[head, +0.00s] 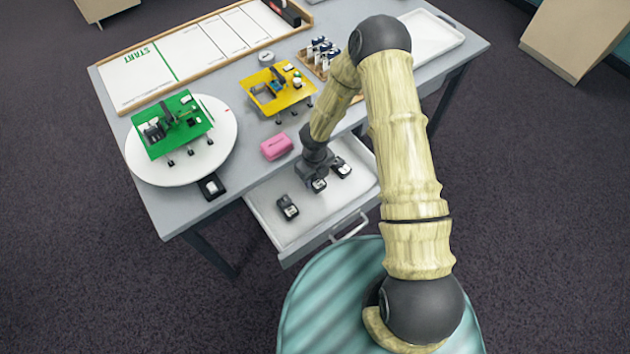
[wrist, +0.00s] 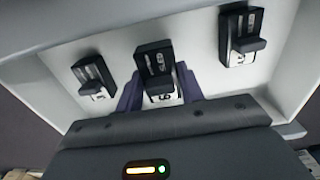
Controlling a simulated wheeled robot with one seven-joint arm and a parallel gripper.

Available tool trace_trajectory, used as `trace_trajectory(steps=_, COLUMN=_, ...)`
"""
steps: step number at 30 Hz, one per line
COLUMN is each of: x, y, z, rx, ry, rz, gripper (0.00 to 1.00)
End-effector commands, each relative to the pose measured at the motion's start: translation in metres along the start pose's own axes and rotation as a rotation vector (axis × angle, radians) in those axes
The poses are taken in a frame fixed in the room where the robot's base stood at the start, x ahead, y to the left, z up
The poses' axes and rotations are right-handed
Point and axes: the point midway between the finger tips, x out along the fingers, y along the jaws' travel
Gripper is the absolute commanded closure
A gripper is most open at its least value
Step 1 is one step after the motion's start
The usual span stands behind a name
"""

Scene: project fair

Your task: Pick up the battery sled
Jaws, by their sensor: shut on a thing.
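Several small black battery sleds with white labels are in view, three of them in the open drawer. My gripper (head: 316,174) reaches down into the drawer, and its purple fingers are shut on the middle battery sled (head: 319,186), one finger on each side. That held sled shows in the wrist view (wrist: 155,62) with a label that may read 6 or 9. I cannot tell whether it touches the drawer floor. A second sled (head: 287,207) lies nearer the drawer's left side, and a third (head: 341,167) lies to the right.
The white drawer (head: 318,224) is pulled out below the grey table. On the table are a pink box (head: 276,146), a yellow board (head: 281,96), a green board (head: 187,126) on a round white turntable (head: 222,118) and a wooden-framed track (head: 194,50). The drawer's front floor is clear.

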Motion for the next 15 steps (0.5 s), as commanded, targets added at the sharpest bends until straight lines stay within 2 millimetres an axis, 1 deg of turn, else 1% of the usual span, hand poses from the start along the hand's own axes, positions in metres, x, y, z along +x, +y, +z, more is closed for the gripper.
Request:
trace_trajectory(steps=1, x=-0.016, y=-0.001, z=0.001, rx=0.002, ry=-0.005, rz=-0.001, gripper=0.82)
trace_trajectory(steps=9, x=-0.088, y=-0.001, z=0.001, rx=0.002, ry=-0.004, rz=-0.002, gripper=0.82)
trace_trajectory(steps=12, x=-0.111, y=-0.001, z=0.001, rx=0.002, ry=-0.004, rz=-0.001, gripper=0.82)
trace_trajectory(steps=15, x=-0.128, y=-0.001, z=0.000, rx=0.002, ry=-0.002, rz=-0.001, gripper=0.82)
